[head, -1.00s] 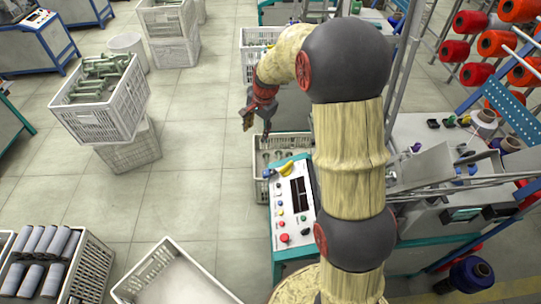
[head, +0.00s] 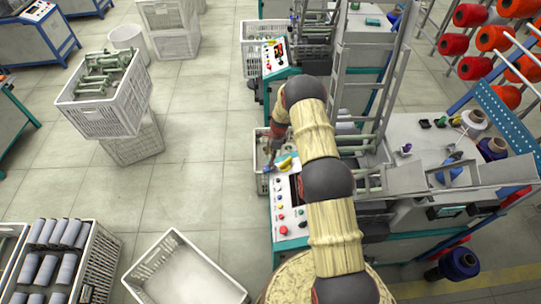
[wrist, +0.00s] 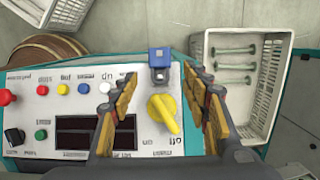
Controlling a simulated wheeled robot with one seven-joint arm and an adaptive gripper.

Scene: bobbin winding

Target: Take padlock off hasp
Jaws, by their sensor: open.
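The blue padlock (wrist: 157,57) hangs at the edge of the control panel (wrist: 80,88) in the wrist view, by a small grey hasp (wrist: 160,75). In the head view the padlock (head: 267,170) is a small blue patch at the panel's far end. My gripper (wrist: 160,78) is open and empty above the panel. Its fingers stand left and right of the hasp, with the padlock just beyond their tips. The head view shows the gripper (head: 269,156) close over this end of the panel. The exact height gap cannot be told.
A yellow rotary switch (wrist: 164,113) sits on the panel between the fingers, near the hasp. Several coloured buttons and a dark display (wrist: 95,132) lie to the left. A white crate (wrist: 198,95) with green bobbins stands right of the panel. Open floor (head: 200,150) lies left of the machine.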

